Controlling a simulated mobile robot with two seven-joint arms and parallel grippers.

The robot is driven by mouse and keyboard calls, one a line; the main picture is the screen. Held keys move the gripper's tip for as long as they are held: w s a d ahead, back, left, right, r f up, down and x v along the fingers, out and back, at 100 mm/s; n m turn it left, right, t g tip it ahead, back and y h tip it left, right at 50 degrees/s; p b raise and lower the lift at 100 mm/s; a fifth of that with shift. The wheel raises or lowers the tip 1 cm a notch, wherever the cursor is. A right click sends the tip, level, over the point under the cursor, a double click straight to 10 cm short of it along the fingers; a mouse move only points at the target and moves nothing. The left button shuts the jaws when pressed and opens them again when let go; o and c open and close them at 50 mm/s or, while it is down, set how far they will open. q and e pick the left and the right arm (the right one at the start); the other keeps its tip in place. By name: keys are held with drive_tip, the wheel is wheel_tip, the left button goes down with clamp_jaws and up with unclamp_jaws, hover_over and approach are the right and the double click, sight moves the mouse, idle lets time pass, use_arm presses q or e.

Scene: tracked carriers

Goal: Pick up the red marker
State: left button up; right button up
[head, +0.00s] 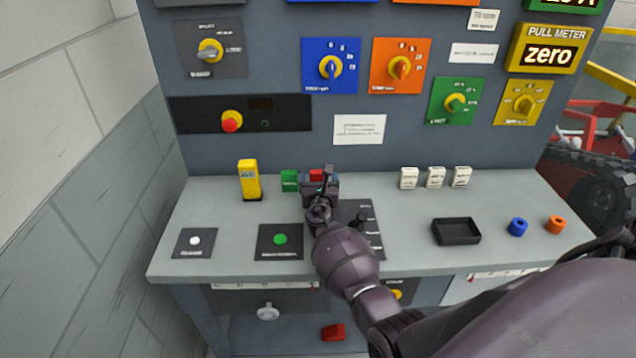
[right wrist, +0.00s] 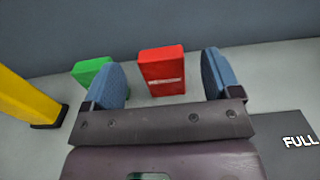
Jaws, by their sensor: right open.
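The red marker (right wrist: 162,71) is a small upright block with a pale label, standing on the grey bench near the back panel. In the head view only the top of the red marker (head: 316,174) shows past my right gripper (head: 322,188). In the right wrist view my right gripper (right wrist: 164,82) is open, with one blue fingertip to each side of the red marker in the picture. The marker looks to be just beyond the fingers, and I see no contact. My left gripper is not in view.
A green block (head: 289,180) stands close left of the red marker, and a yellow block (head: 249,180) farther left. Several white blocks (head: 435,177), a black tray (head: 456,231), a blue ring (head: 517,227) and an orange ring (head: 555,225) are to the right. A red block (head: 333,332) lies below the bench.

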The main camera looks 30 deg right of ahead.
drive_tip(key=shift+x, duration=1.1)
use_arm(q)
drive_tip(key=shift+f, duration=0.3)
use_arm(e)
drive_tip(key=shift+c, duration=0.5)
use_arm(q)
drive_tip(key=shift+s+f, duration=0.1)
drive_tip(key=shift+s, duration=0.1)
use_arm(e)
drive_tip(key=c, duration=0.9)
use_arm(q)
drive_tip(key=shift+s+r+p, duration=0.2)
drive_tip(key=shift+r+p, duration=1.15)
drive_tip(key=shift+p, duration=0.25)
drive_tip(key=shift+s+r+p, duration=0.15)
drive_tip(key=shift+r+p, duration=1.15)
drive_tip(key=shift+p, duration=0.25)
use_arm(e)
drive_tip(key=shift+s+r, duration=0.1)
drive_tip(key=shift+r, duration=9.85)
